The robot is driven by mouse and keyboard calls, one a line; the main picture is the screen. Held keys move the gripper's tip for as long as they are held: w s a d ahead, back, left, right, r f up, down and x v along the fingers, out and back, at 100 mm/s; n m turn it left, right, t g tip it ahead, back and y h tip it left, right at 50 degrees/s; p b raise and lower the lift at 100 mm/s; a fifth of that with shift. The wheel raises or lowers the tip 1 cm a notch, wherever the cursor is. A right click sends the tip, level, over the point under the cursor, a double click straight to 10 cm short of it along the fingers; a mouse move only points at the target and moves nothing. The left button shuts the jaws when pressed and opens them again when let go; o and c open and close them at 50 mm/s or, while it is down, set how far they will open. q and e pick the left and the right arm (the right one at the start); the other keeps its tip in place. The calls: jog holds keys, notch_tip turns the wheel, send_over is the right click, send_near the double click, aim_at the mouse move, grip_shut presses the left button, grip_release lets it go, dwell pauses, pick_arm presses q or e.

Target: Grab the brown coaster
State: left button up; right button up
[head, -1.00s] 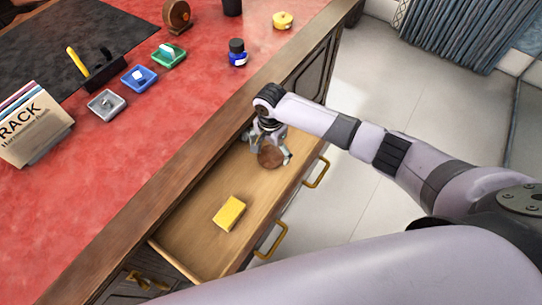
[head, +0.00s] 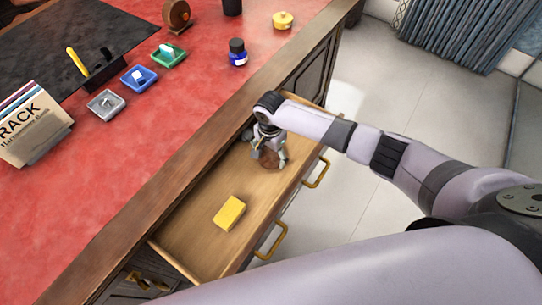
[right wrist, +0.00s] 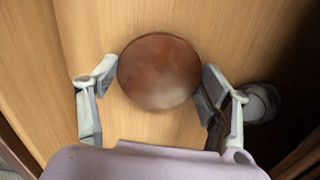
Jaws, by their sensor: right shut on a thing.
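The brown coaster (head: 269,158) is a round disc inside the open drawer (head: 190,238). It also shows in the right wrist view (right wrist: 159,71), between the two fingers. My right gripper (head: 268,152) is down in the drawer and shut on the coaster, one fingertip touching each side of it; it shows in the right wrist view too (right wrist: 160,82). The coaster is partly hidden by the gripper in the head view. My left gripper is not in view.
A yellow block (head: 229,213) lies in the drawer, nearer the front of the picture. A rounded grey object (right wrist: 260,103) is beside the right finger in the wrist view. The red desk top (head: 150,130) holds small trays, an ink bottle (head: 237,52) and a book stand.

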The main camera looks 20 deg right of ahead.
jog(key=shift+c, duration=1.4)
